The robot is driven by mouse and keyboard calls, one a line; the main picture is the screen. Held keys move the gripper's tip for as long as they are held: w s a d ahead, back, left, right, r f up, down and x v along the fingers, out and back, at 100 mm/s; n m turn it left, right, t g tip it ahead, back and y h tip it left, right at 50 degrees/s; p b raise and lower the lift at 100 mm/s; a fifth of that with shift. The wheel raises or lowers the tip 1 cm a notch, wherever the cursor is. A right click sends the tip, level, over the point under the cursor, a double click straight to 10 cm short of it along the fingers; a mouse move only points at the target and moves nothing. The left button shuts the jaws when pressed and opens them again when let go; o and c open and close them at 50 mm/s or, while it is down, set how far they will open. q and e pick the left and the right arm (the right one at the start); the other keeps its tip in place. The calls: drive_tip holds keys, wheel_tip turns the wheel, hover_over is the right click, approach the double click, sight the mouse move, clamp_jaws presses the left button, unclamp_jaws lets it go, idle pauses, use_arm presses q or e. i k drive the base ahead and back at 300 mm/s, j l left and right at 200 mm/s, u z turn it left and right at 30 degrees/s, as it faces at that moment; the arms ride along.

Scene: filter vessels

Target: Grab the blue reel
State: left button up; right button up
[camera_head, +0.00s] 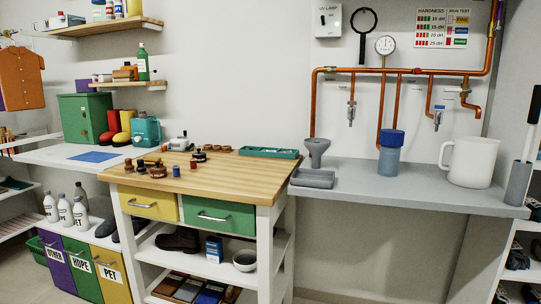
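A small blue reel (176,171) stands on the wooden top of the workbench (235,176), near its left part. It is tiny in this view, so its details are hard to make out. A small reddish reel-like piece (193,164) stands just right of and behind it. Neither of my grippers is in the head view.
Several small dark brown items (157,171) lie left of the reel. A green tray (268,152) lies at the bench's back right. The bench's middle and front right are bare. A grey counter (350,195) adjoins on the right, with a funnel (316,148) and white jug (470,162).

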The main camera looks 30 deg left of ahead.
sight(176, 170)
drive_tip(key=u, duration=1.7)
drive_tip(key=j+z, duration=0.1)
drive_tip(key=z, duration=0.3)
drive_tip(key=j+z, duration=0.15)
drive_tip(key=z, duration=0.3)
drive_tip(key=j+z, duration=0.15)
drive_tip(key=z, duration=0.25)
drive_tip(key=j+z, duration=0.15)
drive_tip(key=z, duration=0.25)
drive_tip(key=j+z, duration=0.25)
drive_tip(key=k+j+z, duration=0.25)
drive_tip(key=j, duration=0.2)
drive_tip(key=j+z, duration=0.3)
drive_tip(key=k+j+z, duration=0.3)
drive_tip(key=k+j, duration=0.45)
drive_tip(key=j, duration=0.15)
